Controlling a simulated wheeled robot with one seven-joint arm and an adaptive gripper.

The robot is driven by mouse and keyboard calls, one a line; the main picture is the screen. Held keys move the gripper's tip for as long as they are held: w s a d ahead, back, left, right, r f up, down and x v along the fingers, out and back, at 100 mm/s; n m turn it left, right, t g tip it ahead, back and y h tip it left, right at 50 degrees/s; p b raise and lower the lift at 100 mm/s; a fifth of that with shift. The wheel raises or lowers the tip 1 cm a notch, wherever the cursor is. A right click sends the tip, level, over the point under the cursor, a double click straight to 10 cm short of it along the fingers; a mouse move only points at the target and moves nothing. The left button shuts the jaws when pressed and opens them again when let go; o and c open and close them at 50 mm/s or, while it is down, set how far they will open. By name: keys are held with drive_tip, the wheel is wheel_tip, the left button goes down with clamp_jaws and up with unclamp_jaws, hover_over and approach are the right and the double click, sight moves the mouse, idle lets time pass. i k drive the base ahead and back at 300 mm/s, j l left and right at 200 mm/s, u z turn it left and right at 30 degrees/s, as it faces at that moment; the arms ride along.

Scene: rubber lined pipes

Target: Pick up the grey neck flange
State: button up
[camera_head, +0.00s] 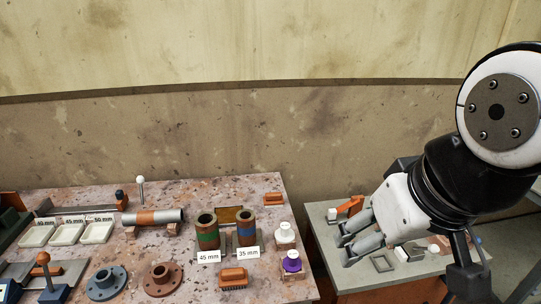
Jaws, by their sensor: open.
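The grey neck flange (106,283) lies on the left table near its front edge, a round disc with holes and a raised neck. A brown flange (162,279) of similar shape lies just right of it. My gripper (346,246) is open, with its two grey fingers pointing left above the smaller right table. It is far to the right of the grey flange and touches neither flange. Nothing shows between its fingers.
A blue-based tool with an orange knob (44,259) stands left of the flange. A wall rises behind.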

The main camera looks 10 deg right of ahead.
sight(107, 283)
drive_tip(key=u, duration=1.25)
drive_tip(key=i+j, duration=0.1)
drive_tip(key=i, duration=0.25)
drive_tip(key=i+j+z, duration=0.1)
drive_tip(key=i, duration=0.2)
